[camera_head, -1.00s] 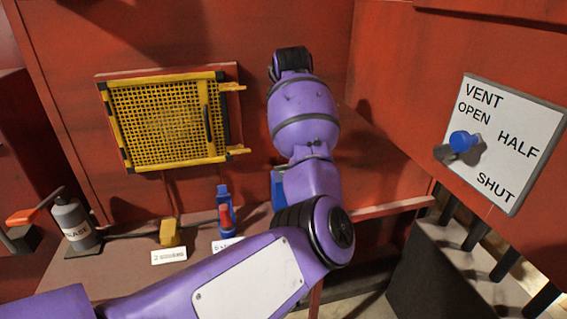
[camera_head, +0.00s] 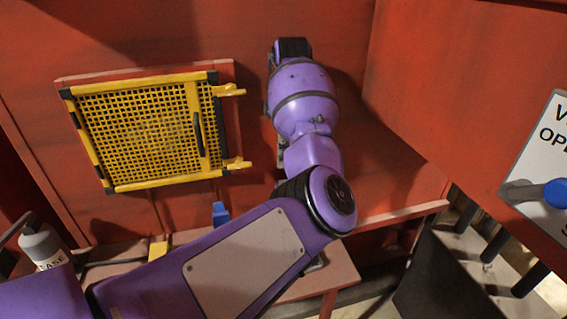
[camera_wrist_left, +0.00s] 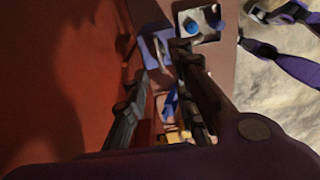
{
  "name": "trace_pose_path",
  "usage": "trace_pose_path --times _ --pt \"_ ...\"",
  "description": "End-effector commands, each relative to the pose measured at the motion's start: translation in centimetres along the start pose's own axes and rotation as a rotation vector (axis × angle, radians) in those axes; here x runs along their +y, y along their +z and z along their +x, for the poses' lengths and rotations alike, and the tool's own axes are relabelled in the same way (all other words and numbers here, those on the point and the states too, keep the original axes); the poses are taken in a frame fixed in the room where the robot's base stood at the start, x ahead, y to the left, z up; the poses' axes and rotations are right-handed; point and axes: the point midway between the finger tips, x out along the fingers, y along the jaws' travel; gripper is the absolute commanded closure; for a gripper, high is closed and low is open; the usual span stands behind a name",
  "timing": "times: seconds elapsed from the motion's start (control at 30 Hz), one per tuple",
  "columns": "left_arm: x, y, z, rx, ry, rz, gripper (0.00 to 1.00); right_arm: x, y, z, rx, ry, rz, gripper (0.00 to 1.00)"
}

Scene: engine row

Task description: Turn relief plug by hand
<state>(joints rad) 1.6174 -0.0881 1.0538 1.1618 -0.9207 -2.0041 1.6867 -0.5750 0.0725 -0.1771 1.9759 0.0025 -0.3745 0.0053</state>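I cannot surely pick out the relief plug. In the left wrist view a round blue part (camera_wrist_left: 193,27) sits on a pale square plate (camera_wrist_left: 211,20) beyond the fingertips. A blue-grey block (camera_wrist_left: 156,47) lies just ahead of the fingers, beside that plate. My left gripper (camera_wrist_left: 164,62) shows as two dark fingers with a gap between them and nothing clearly held. In the head view my purple left arm hides this gripper. My right gripper is in neither view.
A yellow mesh guard (camera_head: 150,135) is on the red wall. A blue knob (camera_head: 556,193) stands out from a white vent plate (camera_head: 540,150) at right. A grease bottle (camera_head: 44,248) and a blue item (camera_head: 220,213) are on the bench (camera_head: 335,262), partly behind my arm.

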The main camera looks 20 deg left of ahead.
Motion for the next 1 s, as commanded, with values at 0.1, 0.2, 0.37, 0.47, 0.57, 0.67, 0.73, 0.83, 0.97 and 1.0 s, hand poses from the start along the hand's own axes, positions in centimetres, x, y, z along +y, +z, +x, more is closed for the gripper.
trace_pose_path --times 0.1,0.2,0.37,0.47,0.57,0.67,0.73,0.83,0.97,1.0 --pt "0.0 0.0 0.2 0.000 -0.001 0.001 0.76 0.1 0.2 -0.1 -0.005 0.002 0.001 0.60" --pt "-0.1 0.0 0.9 0.000 -0.002 0.001 0.76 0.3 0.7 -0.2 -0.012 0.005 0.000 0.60" --pt "-0.1 0.0 3.3 0.001 -0.004 0.002 0.76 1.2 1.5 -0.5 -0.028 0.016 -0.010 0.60" --pt "-0.1 0.0 5.0 0.001 -0.004 0.001 0.76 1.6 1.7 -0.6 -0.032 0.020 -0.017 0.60" --pt "-0.1 0.0 6.3 0.001 -0.002 0.001 0.76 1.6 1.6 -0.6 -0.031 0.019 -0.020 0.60" --pt "-0.1 0.0 7.3 0.001 -0.002 0.001 0.76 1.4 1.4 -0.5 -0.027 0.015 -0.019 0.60" --pt "-0.1 0.0 7.7 0.001 -0.001 0.001 0.76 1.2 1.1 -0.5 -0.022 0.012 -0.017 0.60" --pt "-0.1 0.0 7.9 0.000 -0.001 0.001 0.76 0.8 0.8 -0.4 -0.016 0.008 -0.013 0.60" --pt "-0.1 0.0 7.9 0.000 -0.001 0.001 0.76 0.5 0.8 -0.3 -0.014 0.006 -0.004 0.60" --pt "-0.1 0.0 7.9 0.000 -0.001 0.001 0.76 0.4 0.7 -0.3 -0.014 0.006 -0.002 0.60"
